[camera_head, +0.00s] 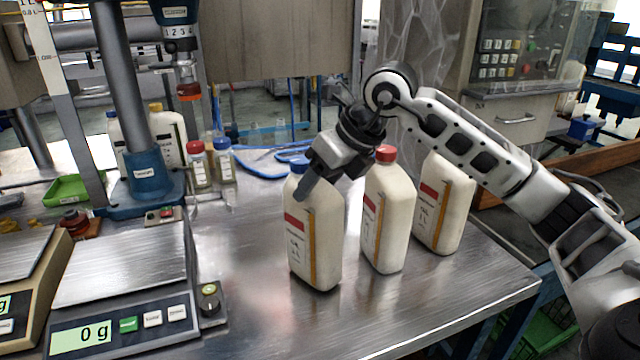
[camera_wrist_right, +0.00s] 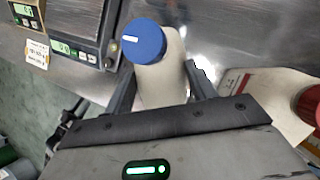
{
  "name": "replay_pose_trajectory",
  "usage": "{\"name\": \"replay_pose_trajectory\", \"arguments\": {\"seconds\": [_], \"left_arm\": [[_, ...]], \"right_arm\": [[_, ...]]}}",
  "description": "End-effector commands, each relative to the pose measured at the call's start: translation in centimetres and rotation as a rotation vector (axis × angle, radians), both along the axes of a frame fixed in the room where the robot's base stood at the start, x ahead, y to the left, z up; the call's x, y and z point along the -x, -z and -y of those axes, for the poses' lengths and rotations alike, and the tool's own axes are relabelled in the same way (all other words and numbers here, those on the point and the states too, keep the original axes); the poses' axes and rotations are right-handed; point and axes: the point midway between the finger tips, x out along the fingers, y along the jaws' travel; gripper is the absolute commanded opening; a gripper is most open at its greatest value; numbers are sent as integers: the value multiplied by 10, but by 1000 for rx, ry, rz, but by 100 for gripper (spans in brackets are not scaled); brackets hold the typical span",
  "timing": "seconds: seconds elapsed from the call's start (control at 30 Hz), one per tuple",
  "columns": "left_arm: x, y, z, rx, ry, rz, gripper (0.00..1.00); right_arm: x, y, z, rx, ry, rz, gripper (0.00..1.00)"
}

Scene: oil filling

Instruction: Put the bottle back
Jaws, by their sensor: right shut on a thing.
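A white bottle with a blue cap (camera_head: 318,245) is upright at the left end of a row of similar white bottles on the metal table. My right gripper (camera_head: 308,186) comes from above and behind and is shut on this bottle near its top. The bottle's base appears at the table surface; I cannot tell whether it touches. In the right wrist view the blue-capped bottle (camera_wrist_right: 165,85) sits between the two fingers of the right gripper (camera_wrist_right: 160,78). My left gripper is not in view.
A red-capped bottle (camera_head: 388,222) stands just right of it, and another white bottle (camera_head: 443,205) stands beyond. A scale (camera_head: 120,280) reading 0 g and a blue-based stand (camera_head: 155,195) are at left. The table front is clear.

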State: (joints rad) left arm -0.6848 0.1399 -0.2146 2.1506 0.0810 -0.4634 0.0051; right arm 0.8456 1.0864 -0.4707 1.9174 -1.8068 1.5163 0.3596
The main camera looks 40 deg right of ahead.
Motion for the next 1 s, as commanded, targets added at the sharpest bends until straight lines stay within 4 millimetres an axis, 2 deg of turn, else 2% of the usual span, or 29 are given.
{"name": "replay_pose_trajectory", "arguments": {"seconds": [0.33, 0.37, 0.4, 0.43, 0.77, 0.87, 1.0], "left_arm": [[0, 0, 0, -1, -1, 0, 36], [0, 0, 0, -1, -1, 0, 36], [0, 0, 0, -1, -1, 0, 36], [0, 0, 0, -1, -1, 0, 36], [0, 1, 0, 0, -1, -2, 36], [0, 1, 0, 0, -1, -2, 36], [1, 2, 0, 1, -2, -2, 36]], "right_arm": [[-1, 3, 0, -2, 1, 12, 0], [0, 6, 0, 0, 1, 3, 64], [0, 6, 0, 0, 1, 3, 76], [0, 6, 0, 0, 1, 3, 78], [1, 2, 1, 0, 1, 4, 78], [6, -7, 4, 2, 1, 6, 78], [19, -31, 11, 2, 2, 8, 78]]}}
